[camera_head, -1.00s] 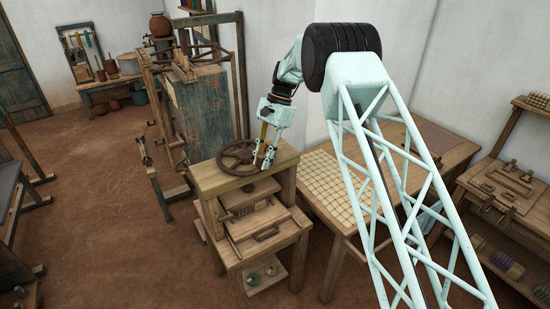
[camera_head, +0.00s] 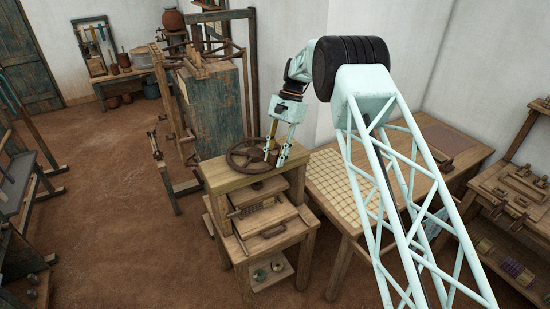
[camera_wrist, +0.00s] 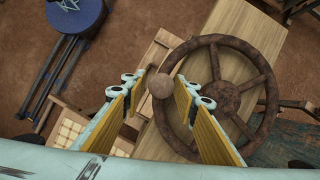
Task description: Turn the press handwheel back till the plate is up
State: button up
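The press handwheel (camera_head: 252,155) is a brown spoked ring lying flat on top of the wooden press (camera_head: 225,180). It also fills the right half of the wrist view (camera_wrist: 222,92). A round pale-brown knob (camera_wrist: 160,85) stands on its rim. My gripper (camera_head: 275,160) points down over the wheel's right side. In the wrist view my gripper's fingers (camera_wrist: 161,88) stand on either side of the knob, with narrow gaps, so it looks open around it. The plate is under the press's top board, and its height is hard to tell.
A gridded board lies on the table (camera_head: 350,185) right of the press. A tall blue-green wooden frame (camera_head: 215,110) stands behind it. The brown floor (camera_head: 130,200) at the left is open.

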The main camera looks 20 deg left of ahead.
jog(key=shift+o, duration=0.5)
jog(key=v, duration=1.2)
jog(key=shift+d, duration=0.1)
dwell(0.5)
